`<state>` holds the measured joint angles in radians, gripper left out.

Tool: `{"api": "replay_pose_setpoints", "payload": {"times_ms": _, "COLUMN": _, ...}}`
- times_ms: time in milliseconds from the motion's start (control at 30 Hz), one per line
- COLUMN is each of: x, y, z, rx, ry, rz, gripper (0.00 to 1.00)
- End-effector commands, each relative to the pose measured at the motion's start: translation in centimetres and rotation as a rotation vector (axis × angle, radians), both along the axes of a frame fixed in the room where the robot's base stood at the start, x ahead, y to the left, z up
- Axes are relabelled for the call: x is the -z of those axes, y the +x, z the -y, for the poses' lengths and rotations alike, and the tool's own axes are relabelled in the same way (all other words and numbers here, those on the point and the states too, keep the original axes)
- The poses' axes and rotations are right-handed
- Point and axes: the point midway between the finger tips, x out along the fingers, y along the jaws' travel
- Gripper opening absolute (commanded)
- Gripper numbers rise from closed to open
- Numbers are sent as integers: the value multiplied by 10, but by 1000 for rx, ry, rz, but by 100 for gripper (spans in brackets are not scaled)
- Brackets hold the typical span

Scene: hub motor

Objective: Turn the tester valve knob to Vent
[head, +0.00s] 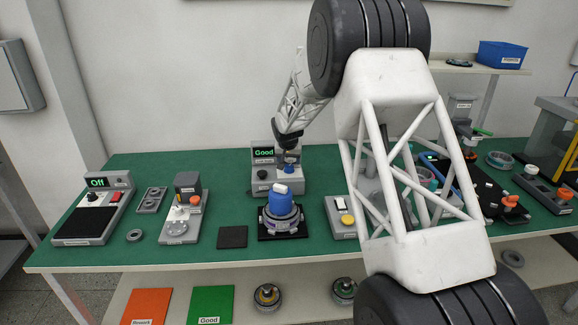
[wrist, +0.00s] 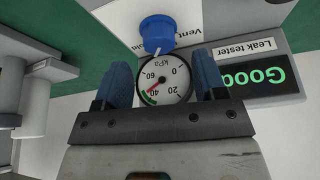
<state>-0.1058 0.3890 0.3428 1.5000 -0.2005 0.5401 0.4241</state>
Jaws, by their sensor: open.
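The leak tester (head: 262,180) is a grey box near the back middle of the table, with a green "Good" display (wrist: 254,80). Its blue valve knob (wrist: 158,33) shows near the top of the wrist view, with a white mark on its lower edge. A partly covered "Vent" label (wrist: 183,32) is beside the knob, with another label mostly hidden. A round kPa gauge (wrist: 166,80) lies between my fingers in the wrist view. My gripper (wrist: 162,66) is open and empty. In the head view my gripper (head: 288,143) is at the tester, and contact is unclear.
A blue-topped hub motor (head: 281,202) stands on a black base in front of the tester. A yellow-button box (head: 342,217) is to its right, and a grey press-like device (head: 185,210) to its left. My arm hides part of the table's right side.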

Motion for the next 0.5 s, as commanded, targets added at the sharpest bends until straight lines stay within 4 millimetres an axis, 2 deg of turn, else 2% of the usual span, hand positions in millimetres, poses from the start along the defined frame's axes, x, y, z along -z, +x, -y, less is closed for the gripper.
{"api": "replay_pose_setpoints", "payload": {"times_ms": 200, "x": 23, "y": 9, "z": 2, "rx": 0, "ry": 0, "rz": 0, "gripper": 65}}
{"api": "replay_pose_setpoints", "payload": {"times_ms": 500, "x": 38, "y": 16, "z": 3, "rx": 0, "ry": 0, "rz": 1, "gripper": 65}}
